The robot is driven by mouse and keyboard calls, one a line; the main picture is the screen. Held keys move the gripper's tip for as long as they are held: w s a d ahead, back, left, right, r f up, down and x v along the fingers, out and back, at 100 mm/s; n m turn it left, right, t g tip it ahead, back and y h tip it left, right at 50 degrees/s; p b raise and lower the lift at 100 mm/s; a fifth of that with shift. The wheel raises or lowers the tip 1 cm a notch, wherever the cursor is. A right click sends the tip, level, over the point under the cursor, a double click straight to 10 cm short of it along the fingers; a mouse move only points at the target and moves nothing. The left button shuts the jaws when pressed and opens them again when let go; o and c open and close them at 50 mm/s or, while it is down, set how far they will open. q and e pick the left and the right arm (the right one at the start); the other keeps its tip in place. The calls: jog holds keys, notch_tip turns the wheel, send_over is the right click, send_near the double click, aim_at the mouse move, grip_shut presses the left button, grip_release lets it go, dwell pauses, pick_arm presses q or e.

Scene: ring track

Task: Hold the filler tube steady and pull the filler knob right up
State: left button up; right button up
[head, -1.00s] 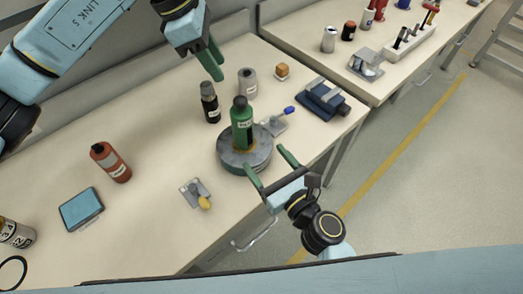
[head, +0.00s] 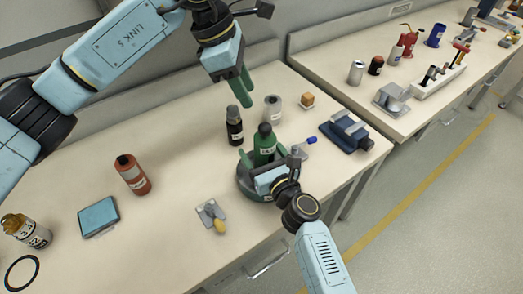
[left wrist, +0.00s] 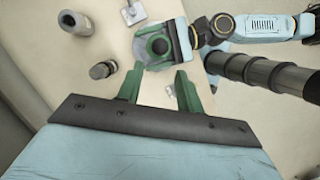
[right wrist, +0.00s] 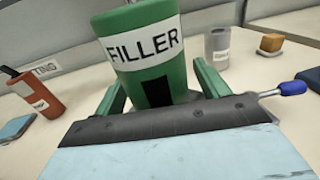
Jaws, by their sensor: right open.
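The filler (head: 264,144) is a green tube with a white FILLER label and a dark top, upright on a round grey base (head: 243,182). In the right wrist view the tube (right wrist: 150,75) stands between the open fingers of my right gripper (right wrist: 160,90), with no clear contact. My right gripper also shows in the head view (head: 264,160), partly covering the tube and base. My left gripper (head: 246,97) hangs above and behind the filler, clear of it. Its fingers are apart and empty in the left wrist view (left wrist: 158,85). The knob (left wrist: 158,46) shows from above there.
A black bottle (head: 234,125) and a grey can (head: 273,108) stand close behind the filler. A blue vise (head: 347,132) is to the right. An orange bottle (head: 132,174) stands left. A small plate with a yellow-handled tool (head: 212,214) lies in front.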

jog(key=c, duration=1.1)
pick_arm(q)
jog(key=o, duration=0.3)
jog(key=shift+s+f, duration=0.1)
jog(key=shift+f, duration=0.1)
pick_arm(e)
jog(key=shift+c, duration=0.5)
pick_arm(q)
jog(key=n+t+h, duration=0.2)
jog(key=t+h, duration=0.1)
jog(key=h, duration=1.1)
send_near(273, 136)
notch_tip(273, 136, up, 4)
jog(key=a, duration=0.2)
jog(key=d, duration=0.4)
jog(key=w+d, duration=0.1)
jog(key=d, duration=0.7)
jog(key=shift+w+f, duration=0.15)
jog(key=shift+w, duration=0.15)
